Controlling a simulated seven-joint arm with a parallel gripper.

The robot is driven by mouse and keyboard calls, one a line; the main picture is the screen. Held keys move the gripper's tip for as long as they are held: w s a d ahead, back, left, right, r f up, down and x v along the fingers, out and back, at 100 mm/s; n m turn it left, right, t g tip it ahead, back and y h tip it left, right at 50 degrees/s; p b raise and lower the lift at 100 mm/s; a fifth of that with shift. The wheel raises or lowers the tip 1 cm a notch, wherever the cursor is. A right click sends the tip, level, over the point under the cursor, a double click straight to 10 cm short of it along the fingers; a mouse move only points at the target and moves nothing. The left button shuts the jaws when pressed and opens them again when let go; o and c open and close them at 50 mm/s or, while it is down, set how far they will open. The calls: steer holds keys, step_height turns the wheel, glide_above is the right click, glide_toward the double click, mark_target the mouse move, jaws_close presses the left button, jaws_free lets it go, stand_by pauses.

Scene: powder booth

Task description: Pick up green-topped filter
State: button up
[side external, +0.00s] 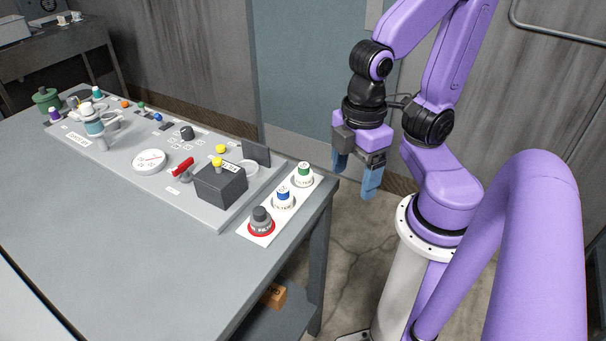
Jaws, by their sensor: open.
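The green-topped filter (303,174) is a short white cylinder with a green cap. It stands upright at the far end of a white strip (255,225) at the table's right edge. A blue-topped filter (283,198) stands in the middle of the strip, and a dark-grey-topped one with a red base ring (261,222) at the near end. My gripper (355,186) points down with blue fingers spread open and empty. In the picture it is to the right of the green-topped filter, apart from it and seemingly beyond the table edge.
A grey panel (205,212) left of the strip carries a dark box (221,184), a red lever (182,166), a round gauge (149,161) and several knobs. An upright dark plate (256,152) stands near the green-topped filter. The near left of the table (80,240) is clear.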

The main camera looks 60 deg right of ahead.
steer(key=shift+w, duration=0.1)
step_height(320, 180, up, 5)
steer(key=n, duration=0.2)
glide_above(303, 166)
steer(key=f, duration=0.8)
steer(key=d+f, duration=0.1)
steer(key=f, duration=0.3)
steer(key=shift+w, duration=0.3)
steer(key=f, duration=0.2)
steer(key=a+f, duration=0.1)
steer(key=f, duration=0.1)
steer(key=shift+s, duration=0.3)
steer(key=shift+f, duration=0.55)
steer(key=c, duration=1.1)
